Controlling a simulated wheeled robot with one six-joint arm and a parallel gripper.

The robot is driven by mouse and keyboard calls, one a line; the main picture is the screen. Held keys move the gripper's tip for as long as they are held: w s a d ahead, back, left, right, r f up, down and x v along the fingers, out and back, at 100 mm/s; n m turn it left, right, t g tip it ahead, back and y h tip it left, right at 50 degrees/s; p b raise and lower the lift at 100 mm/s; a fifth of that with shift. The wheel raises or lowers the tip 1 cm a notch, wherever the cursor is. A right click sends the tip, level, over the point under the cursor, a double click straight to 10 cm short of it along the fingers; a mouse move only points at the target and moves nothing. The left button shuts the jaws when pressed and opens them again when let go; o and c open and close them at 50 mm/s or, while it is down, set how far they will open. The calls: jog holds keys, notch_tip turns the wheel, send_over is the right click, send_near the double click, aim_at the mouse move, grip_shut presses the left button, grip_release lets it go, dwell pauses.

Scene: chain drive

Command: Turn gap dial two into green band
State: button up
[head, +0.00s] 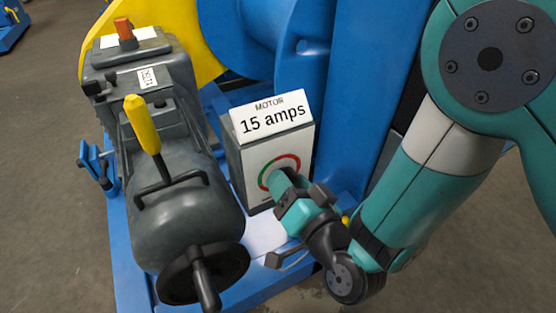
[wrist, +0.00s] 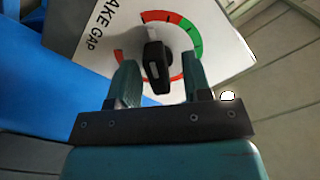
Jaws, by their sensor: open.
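A dial with a black knob (wrist: 156,64) sits on a white face marked "AKE GAP" (wrist: 101,27), the first letters cut off, in the wrist view. A ring with red parts and a green band (wrist: 190,38) surrounds the knob; the green lies at its upper right there. A light mark shows on the knob, but I cannot tell exactly where it points. My gripper (wrist: 162,78) is open, a finger on each side of the knob, with gaps visible. In the head view my gripper (head: 283,184) covers the knob and part of the dial face (head: 262,160). No dial number is readable.
The dial is on a grey box with a "MOTOR 15 amps" sign (head: 271,115). Left of it stands a grey machine (head: 188,220) with a yellow-handled lever (head: 142,124) and a black handwheel (head: 203,272). Blue machine panels (head: 362,80) rise behind, close to my arm.

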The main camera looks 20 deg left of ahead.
jog(key=shift+w+a, duration=0.15)
jog(key=shift+w, duration=0.1)
grip_shut()
jog(key=shift+f, duration=0.1)
